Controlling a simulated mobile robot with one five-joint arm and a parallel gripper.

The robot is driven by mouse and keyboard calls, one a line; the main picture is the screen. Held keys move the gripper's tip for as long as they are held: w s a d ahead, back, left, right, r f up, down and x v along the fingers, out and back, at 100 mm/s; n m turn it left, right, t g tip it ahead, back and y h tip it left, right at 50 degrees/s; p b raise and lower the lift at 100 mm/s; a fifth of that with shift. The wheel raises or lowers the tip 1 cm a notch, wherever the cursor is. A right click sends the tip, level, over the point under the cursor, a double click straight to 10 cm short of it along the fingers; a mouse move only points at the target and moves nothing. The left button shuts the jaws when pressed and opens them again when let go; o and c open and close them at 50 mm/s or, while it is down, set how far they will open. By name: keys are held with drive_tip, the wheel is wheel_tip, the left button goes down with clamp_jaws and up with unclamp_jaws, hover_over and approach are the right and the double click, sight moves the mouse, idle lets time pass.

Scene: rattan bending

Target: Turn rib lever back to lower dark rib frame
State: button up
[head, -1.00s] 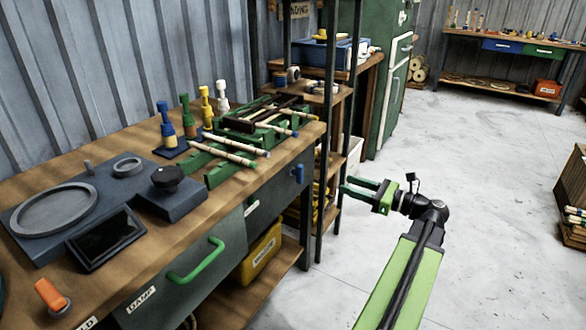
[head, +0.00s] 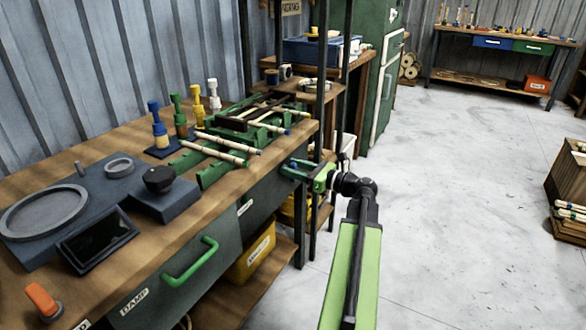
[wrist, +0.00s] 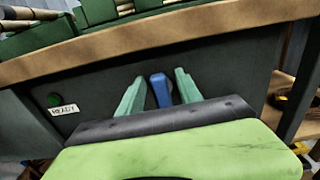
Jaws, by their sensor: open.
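The blue rib lever (wrist: 161,92) is on the dark front panel of the workbench, below the wooden edge. In the wrist view it stands between the two pale green fingers of my gripper (wrist: 160,78), with a gap showing on each side. My gripper is open around the lever and not closed on it. In the head view my gripper (head: 297,168) is at the bench's right front corner and mostly hides the lever. The dark rib frame (head: 243,117) lies over the green rack (head: 214,171) on the bench top, with pale rattan rods beside it.
A READY label (wrist: 64,110) and a green round light (wrist: 54,99) are left of the lever. A black shelf post (head: 316,220) stands close to my gripper. A drawer with a green handle (head: 190,262) is to the left.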

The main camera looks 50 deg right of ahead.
clamp_jaws()
drive_tip(key=shift+n, duration=0.3)
idle(0.3)
drive_tip(key=n, duration=0.3)
drive_tip(key=shift+s+a+n, duration=0.1)
drive_tip(key=shift+a+n, duration=0.2)
drive_tip(key=shift+s+a+f+n+b, duration=0.1)
drive_tip(key=shift+a+f+n+b, duration=0.15)
drive_tip(key=shift+n, duration=2)
drive_tip(key=shift+w+a+f+n+b, duration=0.1)
drive_tip(key=shift+f+n+b, duration=0.25)
drive_tip(key=shift+n, duration=1.85)
drive_tip(key=shift+s+a+f+n+b, duration=0.1)
drive_tip(key=shift+a+f+n+b, duration=0.15)
drive_tip(key=shift+n, duration=2)
